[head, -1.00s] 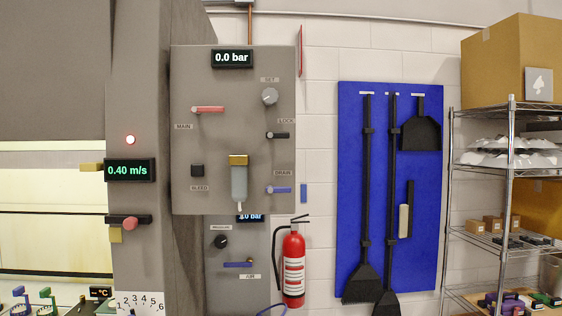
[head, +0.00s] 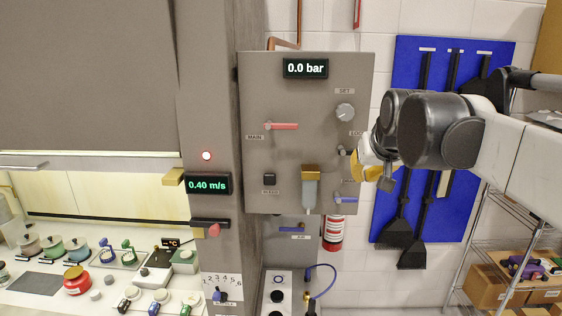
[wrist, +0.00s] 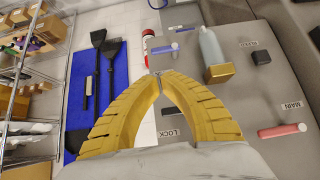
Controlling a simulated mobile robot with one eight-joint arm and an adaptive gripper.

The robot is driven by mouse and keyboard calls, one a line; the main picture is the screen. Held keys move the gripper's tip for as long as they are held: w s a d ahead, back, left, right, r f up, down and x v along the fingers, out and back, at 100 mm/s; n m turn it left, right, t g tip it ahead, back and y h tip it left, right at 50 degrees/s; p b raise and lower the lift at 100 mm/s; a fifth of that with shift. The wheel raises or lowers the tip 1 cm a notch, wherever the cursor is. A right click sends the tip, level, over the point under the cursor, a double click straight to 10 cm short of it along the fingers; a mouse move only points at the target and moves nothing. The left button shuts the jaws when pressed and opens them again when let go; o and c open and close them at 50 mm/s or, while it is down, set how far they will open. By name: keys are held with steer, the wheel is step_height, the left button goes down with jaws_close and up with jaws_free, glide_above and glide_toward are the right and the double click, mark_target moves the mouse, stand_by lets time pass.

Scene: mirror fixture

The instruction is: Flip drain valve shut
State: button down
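The drain valve's blue handle (head: 347,200) lies about level near the lower right corner of the grey panel (head: 285,195). Its label is partly covered by my gripper (head: 358,172), which is just above and to the right in the head view. In the upside-down wrist view the blue handle (wrist: 161,48) shows just beyond the yellow fingertips, apart from them. The fingertips (wrist: 157,77) come together with nothing seen held between them.
The black lock handle (wrist: 180,111) shows between the curved fingers. A glass cup with brass top (head: 311,185) is left of the drain handle. The red main handle (head: 282,126) is upper left. A fire extinguisher (head: 333,235) hangs below.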

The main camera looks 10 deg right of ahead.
steer(key=r, duration=0.2)
steer(key=w+p, duration=0.1)
steer(key=shift+w+d+r, duration=0.1)
steer(key=shift+d+r, duration=0.3)
steer(key=p, duration=0.2)
glide_above(346, 200)
steer(key=d, duration=0.2)
steer(key=f, duration=0.7)
steer(key=shift+d, duration=0.2)
step_height(346, 200, down, 3)
steer(key=shift+r, duration=0.2)
steer(key=shift+s+f, duration=0.25)
steer(key=shift+f, duration=0.35)
steer(key=shift+w+f, duration=0.1)
steer(key=shift+f, duration=0.1)
